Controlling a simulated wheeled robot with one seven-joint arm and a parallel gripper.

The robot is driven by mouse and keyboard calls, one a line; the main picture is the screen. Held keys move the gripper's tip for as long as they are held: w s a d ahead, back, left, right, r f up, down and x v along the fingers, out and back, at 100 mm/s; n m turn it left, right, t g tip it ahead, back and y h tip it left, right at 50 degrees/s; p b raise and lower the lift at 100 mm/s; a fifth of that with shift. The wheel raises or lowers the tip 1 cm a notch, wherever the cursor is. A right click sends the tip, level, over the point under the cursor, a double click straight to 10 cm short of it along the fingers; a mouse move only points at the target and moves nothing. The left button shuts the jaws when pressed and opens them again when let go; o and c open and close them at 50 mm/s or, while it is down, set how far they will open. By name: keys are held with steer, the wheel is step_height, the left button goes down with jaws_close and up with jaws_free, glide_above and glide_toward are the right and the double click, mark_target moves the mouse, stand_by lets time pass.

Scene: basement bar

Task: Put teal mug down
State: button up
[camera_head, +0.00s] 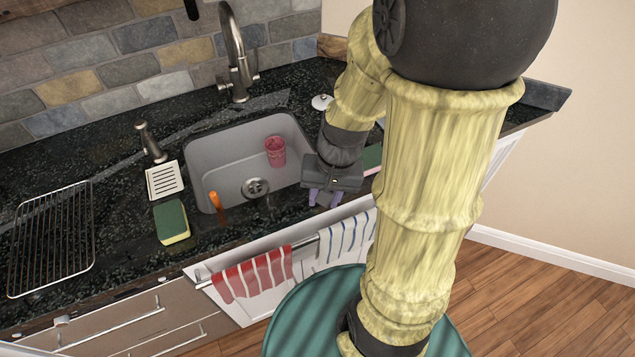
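I cannot make out a teal mug anywhere in the head view. My gripper (325,198) points down over the front right edge of the sink, above the counter's front. Its two purple fingers are apart, and I see nothing held between them. My arm hides part of the counter to the right of the sink. A small green and pink thing (372,159) shows partly behind the arm; I cannot tell what it is.
A pink-red cup (275,151) and an orange item (216,202) are in the grey sink (226,181). A sponge (172,222), a white soap dish (164,180) and a wire rack (52,240) lie to its left. Striped towels (254,276) hang in front. The dark counter (120,235) has bare patches.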

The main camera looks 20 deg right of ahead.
steer(key=r+n, duration=0.1)
steer(key=w+r+n+t+h, duration=0.1)
steer(key=n, duration=0.1)
steer(key=a+r+n+t, duration=0.1)
steer(key=shift+w+h, duration=0.15)
steer(key=shift+h, duration=0.15)
steer(key=shift+w+p+v, duration=0.2)
steer(key=shift+p+v, duration=0.9)
steer(key=shift+p, duration=0.05)
